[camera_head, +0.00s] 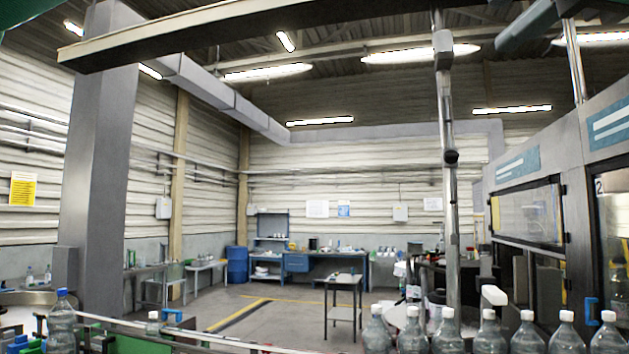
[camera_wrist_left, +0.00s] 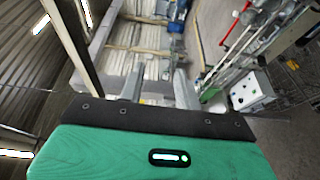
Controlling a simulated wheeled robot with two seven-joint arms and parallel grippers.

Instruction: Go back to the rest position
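My left gripper (camera_wrist_left: 157,80) shows in the left wrist view, past the edge of its green wrist housing. Its two grey fingers stand apart with nothing held between them; behind them is the far background of the hall. In the head view neither gripper can be made out. My right gripper shows in neither view.
A row of several clear bottles with white caps (camera_head: 448,330) stands along the lower right. A blue-capped bottle (camera_head: 62,322) stands at the lower left. A small table (camera_head: 343,284) stands on open floor (camera_head: 279,325). A glazed machine (camera_head: 530,213) is at the right, a grey column (camera_head: 98,165) at the left.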

